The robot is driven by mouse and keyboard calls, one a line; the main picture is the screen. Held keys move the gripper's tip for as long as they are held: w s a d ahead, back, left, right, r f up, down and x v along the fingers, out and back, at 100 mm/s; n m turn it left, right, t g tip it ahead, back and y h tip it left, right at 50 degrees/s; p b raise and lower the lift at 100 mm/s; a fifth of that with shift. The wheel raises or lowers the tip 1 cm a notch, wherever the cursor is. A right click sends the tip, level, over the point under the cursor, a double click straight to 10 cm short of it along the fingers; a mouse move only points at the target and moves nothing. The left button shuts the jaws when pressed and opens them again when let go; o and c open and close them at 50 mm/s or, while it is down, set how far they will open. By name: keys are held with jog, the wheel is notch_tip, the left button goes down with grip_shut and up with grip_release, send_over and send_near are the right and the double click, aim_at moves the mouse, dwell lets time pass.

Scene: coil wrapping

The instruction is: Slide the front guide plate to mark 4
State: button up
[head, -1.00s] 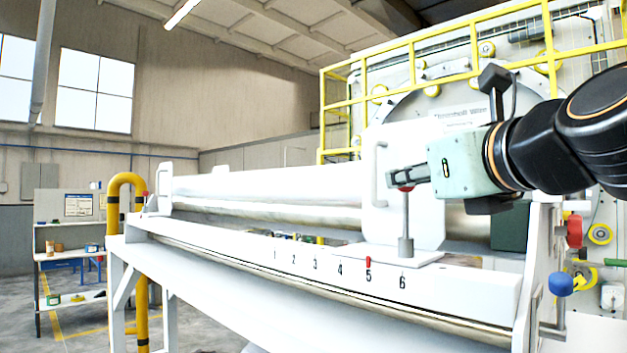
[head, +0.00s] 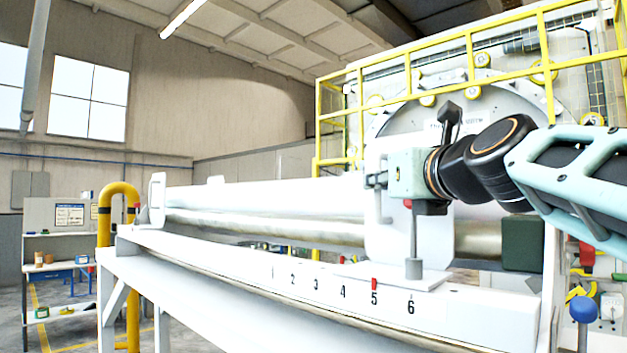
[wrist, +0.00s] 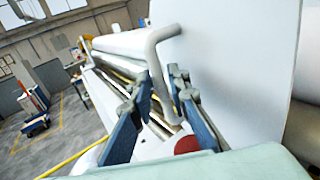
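The front guide plate (head: 385,232) is a white upright panel on a flat foot on the white rail. A red marker (head: 374,284) stands right above the number 5; mark 4 (head: 343,292) is just left of it. A grey post (head: 413,240) with a red top rises from the foot. My gripper (head: 376,181) is at the plate's handle, partly covering it. In the wrist view, the grey bent handle (wrist: 153,58) runs down between the two blue fingers (wrist: 160,100). They look apart, with a gap beside the bar. The red top (wrist: 187,144) is close below.
The numbered rail (head: 250,278) runs left in front of long pale rollers (head: 270,225). A yellow railing (head: 440,90) and a large machine stand behind. A blue knob (head: 583,309) is at the right end. Floor and shelves lie far left.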

jog(key=shift+w+a, duration=0.1)
jog(key=shift+w, duration=0.6)
grip_shut()
